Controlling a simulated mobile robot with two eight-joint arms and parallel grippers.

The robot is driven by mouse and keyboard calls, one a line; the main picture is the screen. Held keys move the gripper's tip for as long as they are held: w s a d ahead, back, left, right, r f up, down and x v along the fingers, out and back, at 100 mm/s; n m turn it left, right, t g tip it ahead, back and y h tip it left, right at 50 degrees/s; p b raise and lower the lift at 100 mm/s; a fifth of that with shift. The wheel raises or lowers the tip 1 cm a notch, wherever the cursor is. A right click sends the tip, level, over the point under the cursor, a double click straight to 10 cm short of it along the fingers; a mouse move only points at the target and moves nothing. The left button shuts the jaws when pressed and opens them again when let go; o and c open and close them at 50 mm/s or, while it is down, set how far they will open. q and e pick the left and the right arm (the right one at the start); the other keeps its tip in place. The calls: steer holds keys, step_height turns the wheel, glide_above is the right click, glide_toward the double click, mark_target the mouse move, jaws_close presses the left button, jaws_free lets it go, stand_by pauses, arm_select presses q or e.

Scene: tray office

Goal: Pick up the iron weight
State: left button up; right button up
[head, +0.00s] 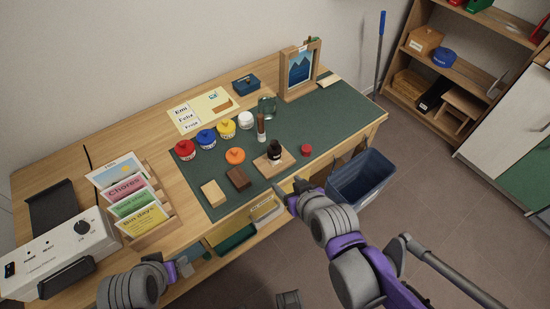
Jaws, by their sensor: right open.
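A small dark, rounded piece with a narrower top, which looks like the iron weight (275,153), stands upright on a light wooden board (262,168) on the green mat. My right gripper (288,194) is open and empty, off the table's front edge, below and to the right of the dark piece and apart from it. My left gripper (182,267) is low at the front left, far from it; its fingers are too small to judge.
On the mat (335,113) are a dark brown block (237,178), a light block (213,193), an orange lid (235,155), a red piece (306,150) and a brown upright stick (261,128). Several coloured pots stand behind. A blue bin (361,178) stands right of the table.

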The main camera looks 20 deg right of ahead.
mark_target(273, 147)
steer(key=w+f+t+b, duration=0.1)
steer(key=w+t+b, duration=0.1)
steer(key=w+f+t+b, duration=0.1)
steer(key=w+t+b, duration=0.1)
steer(key=w+b, duration=0.1)
steer(key=w+f+t+b, duration=0.2)
steer(key=w, duration=0.1)
steer(key=shift+w+t+b, duration=0.25)
steer(key=shift+t+b, duration=0.1)
steer(key=shift+t, duration=0.05)
steer(key=shift+m+t+h, duration=0.3)
steer(key=shift+t+h, duration=0.1)
steer(key=shift+t, duration=0.1)
steer(key=w, duration=0.4)
steer(key=w+b, duration=0.1)
steer(key=w, duration=0.1)
steer(key=shift+d+r, duration=0.15)
steer(key=shift+r, duration=0.15)
steer(key=w, duration=0.3)
steer(key=w+b, duration=0.1)
steer(key=shift+w+d+f, duration=0.2)
steer(key=shift+d+f, duration=0.05)
steer(key=shift+d, duration=0.05)
steer(key=shift+w, duration=0.4)
arm_select(q)
step_height(273, 147, down, 14)
steer(key=shift+w+d+g, duration=0.3)
steer(key=shift+w+d, duration=0.05)
steer(key=shift+d, duration=0.05)
steer(key=shift+r, duration=0.1)
